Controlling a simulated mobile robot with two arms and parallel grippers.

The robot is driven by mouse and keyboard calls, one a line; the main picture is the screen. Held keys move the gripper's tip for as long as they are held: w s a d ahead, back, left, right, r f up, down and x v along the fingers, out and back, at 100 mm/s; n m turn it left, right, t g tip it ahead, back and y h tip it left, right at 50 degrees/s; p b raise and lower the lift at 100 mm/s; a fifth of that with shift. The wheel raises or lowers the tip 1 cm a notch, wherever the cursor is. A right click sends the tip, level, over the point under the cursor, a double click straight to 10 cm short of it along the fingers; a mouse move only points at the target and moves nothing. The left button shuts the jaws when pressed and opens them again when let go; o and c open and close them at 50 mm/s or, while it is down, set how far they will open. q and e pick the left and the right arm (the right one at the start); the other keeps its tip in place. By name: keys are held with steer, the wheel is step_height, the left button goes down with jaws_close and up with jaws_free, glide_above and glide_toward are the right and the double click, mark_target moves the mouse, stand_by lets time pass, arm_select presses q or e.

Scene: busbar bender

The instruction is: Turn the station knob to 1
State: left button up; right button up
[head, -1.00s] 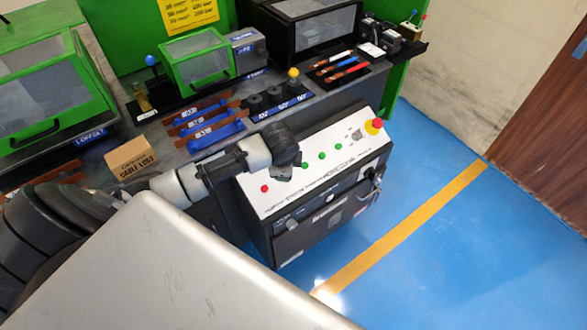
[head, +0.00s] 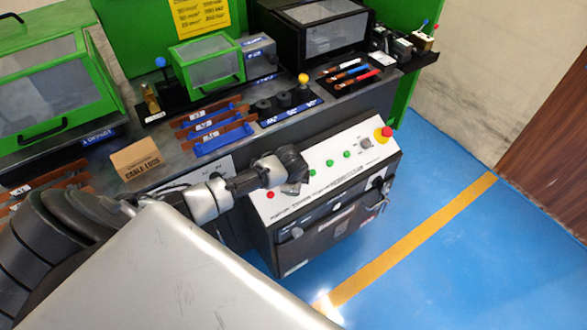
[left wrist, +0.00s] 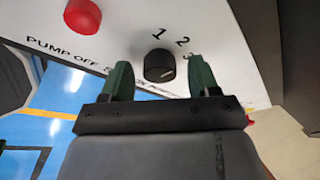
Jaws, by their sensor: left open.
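The station knob (left wrist: 159,66) is a round black knob on the white panel in the left wrist view, with the printed numbers 1, 2 and 3 around its upper right. I cannot tell which number it points at. My left gripper (left wrist: 160,72) is open, with one dark green finger on either side of the knob. I cannot tell whether the fingers touch it. In the head view my left gripper (head: 293,172) is over the left part of the control panel (head: 325,172) and hides the knob. My right gripper is not in view.
A red button (left wrist: 82,17) marked PUMP OFF sits beside the knob; a red button (head: 270,195) also shows in the head view. Green buttons (head: 329,162) and a red mushroom button (head: 384,133) lie right of my gripper. A cardboard box (head: 136,160) stands on the bench.

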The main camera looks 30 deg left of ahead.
arm_select(q)
steer(key=c, duration=0.9)
steer(key=shift+r+n+t+p, duration=0.15)
steer(key=shift+n+t+p, duration=0.15)
steer(key=shift+n+p, duration=0.6)
steer(key=shift+d+n+y+p, duration=0.1)
steer(key=shift+n+y+p, duration=0.2)
steer(key=shift+n+p, duration=0.7)
steer(key=shift+n+t+y+p, duration=0.3)
steer(key=shift+n+t+p, duration=0.15)
steer(key=shift+n, duration=0.75)
steer(key=shift+f+n+y, duration=0.2)
steer(key=shift+n+y, duration=0.1)
steer(key=shift+n, duration=0.9)
